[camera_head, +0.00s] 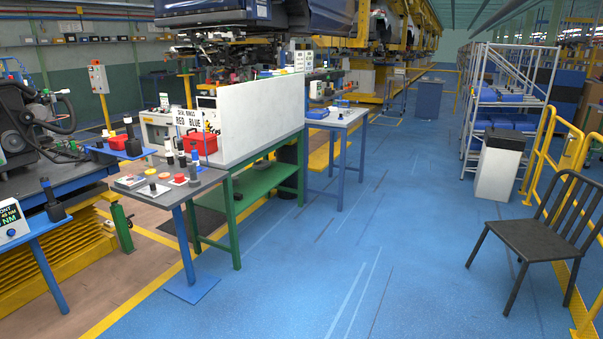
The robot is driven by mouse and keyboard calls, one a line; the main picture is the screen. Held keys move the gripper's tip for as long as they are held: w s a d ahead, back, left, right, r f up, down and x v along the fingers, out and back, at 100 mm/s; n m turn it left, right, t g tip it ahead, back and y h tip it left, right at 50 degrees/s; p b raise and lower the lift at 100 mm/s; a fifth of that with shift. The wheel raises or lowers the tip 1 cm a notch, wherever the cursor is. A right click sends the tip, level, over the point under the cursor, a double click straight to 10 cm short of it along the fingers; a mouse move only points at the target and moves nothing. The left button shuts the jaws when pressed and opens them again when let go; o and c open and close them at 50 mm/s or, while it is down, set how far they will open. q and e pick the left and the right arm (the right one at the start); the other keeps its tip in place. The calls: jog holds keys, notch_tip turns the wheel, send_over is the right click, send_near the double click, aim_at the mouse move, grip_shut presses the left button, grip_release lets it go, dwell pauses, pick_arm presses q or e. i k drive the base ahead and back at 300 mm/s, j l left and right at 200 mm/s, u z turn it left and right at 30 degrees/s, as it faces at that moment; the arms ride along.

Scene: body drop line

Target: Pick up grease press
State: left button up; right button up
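No gripper of mine shows in the head view. I cannot tell for certain which object is the grease press. Small tools and parts stand on a grey-topped table (205,182) at left centre: dark upright cylinders (181,160), a dark one with a pale top (194,168), and low red-topped pieces (179,178). A dark upright tool (131,135) stands on a small blue shelf behind it. A green upright cylinder (122,228) is near the floor.
A green bench (262,185) with a white panel (262,118) and a red box (199,143) stands behind the table. A blue-legged table (340,117) is beyond. A black chair (545,240), yellow railing and white bin (497,170) are right. The blue floor between is clear.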

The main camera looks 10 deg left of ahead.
aim_at(194, 153)
jog(key=i+j+u, duration=0.1)
jog(key=i, duration=0.5)
jog(key=i+u, duration=0.15)
jog(key=i, duration=0.5)
jog(key=i+u, duration=0.1)
jog(key=i, duration=0.5)
jog(key=i+u, duration=0.15)
jog(key=i, duration=0.45)
jog(key=i+l+u, duration=0.1)
jog(key=i, duration=0.55)
jog(key=i+l+u, duration=0.15)
jog(key=i, duration=0.45)
jog(key=l, duration=0.1)
